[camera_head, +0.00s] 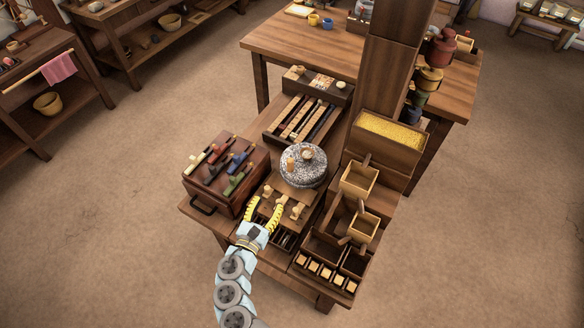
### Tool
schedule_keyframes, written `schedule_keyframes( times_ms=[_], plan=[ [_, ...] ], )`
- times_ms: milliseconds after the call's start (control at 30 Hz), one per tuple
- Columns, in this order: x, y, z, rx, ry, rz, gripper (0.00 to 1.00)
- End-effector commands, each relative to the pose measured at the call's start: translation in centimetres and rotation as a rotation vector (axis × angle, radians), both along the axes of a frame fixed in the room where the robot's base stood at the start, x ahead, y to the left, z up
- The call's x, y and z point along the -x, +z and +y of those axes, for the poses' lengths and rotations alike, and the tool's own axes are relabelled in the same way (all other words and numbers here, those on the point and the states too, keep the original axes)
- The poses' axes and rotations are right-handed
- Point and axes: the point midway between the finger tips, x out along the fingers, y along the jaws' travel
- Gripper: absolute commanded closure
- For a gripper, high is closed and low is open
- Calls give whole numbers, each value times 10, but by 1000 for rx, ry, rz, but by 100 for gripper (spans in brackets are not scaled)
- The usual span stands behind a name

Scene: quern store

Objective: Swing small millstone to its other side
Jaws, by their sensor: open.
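The small millstone (305,176) is a round, grey speckled disc lying flat near the middle of the wooden bench. A light wooden peg (291,164) stands on its left part, and a pale round piece (307,154) sits near its centre. My gripper (263,207) has yellow striped fingers, spread apart, in front and to the left of the stone. The fingers are over a wooden block with several pale knobs (268,190). They do not touch the millstone. I cannot tell whether they touch a knob.
A dark case (214,187) with several coloured handled tools stands to the left. A rack of long bars (303,118) lies behind. To the right are a yellow grain bin (389,143), wooden scoops (358,181) and a thick post (390,60).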

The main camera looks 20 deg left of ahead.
Motion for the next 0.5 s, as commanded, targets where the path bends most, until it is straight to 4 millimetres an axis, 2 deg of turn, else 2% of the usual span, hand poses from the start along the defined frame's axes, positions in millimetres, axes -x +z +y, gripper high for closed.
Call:
schedule_keyframes(
  times_ms=[167,500],
  plan=[
    [-8,3,-1,11,-10,-13,47],
    [-52,1,-2,7,-11,-11,47]
  ],
)
